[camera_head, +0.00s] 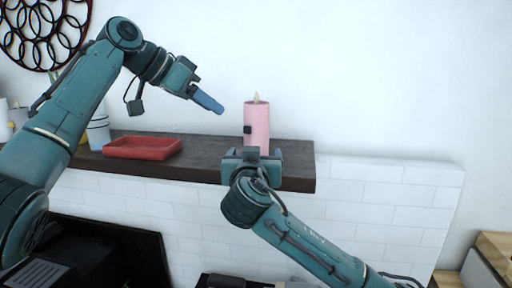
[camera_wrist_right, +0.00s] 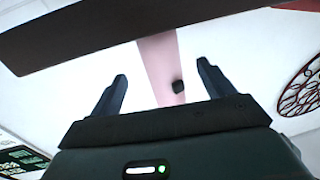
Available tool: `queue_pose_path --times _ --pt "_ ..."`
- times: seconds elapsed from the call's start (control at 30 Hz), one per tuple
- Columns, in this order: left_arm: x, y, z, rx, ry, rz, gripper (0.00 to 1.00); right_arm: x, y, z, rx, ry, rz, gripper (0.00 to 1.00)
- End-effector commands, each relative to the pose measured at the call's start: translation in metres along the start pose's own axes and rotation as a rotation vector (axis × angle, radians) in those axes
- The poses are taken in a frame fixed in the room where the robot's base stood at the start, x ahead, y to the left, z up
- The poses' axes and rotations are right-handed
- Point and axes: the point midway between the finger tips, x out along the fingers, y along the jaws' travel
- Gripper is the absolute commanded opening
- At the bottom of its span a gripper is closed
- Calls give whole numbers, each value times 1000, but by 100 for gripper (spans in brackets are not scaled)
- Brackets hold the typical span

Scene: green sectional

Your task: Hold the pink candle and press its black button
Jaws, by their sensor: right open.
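The pink candle (camera_head: 257,122) stands upright on the dark shelf (camera_head: 215,162) near its right end. Its black button (camera_head: 248,130) is on the candle's left side in the head view. In the right wrist view the candle (camera_wrist_right: 158,62) shows between the open fingers, with the button (camera_wrist_right: 178,87) near the right finger. My right gripper (camera_head: 253,155) is open in front of the candle's lower part; contact is not visible. My left gripper (camera_head: 208,102) is up and left of the candle, apart from it, with its fingers seen edge-on, so their gap does not show.
A red tray (camera_head: 143,147) lies on the shelf left of the candle. A white and blue cup (camera_head: 98,132) stands farther left. The shelf between tray and candle is clear. A white brick wall (camera_head: 385,195) is below, and a dark screen (camera_head: 90,250) is at lower left.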

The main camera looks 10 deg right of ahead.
Motion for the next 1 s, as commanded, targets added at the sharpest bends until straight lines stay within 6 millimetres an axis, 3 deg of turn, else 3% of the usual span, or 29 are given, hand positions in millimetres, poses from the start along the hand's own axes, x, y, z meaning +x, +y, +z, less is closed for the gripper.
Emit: queue_pose_path --times 0.2,0.4,0.87,1.0 --pt "0 0 0 0 0 0 36 43 0 -1 -3 1 2 81" --pt "0 0 0 0 0 0 36 69 0 0 -2 0 0 81" --pt "0 0 0 0 0 0 36 79 0 0 -1 -1 -2 81" --pt "0 0 0 0 0 0 36 79 0 0 -1 -1 -2 69"
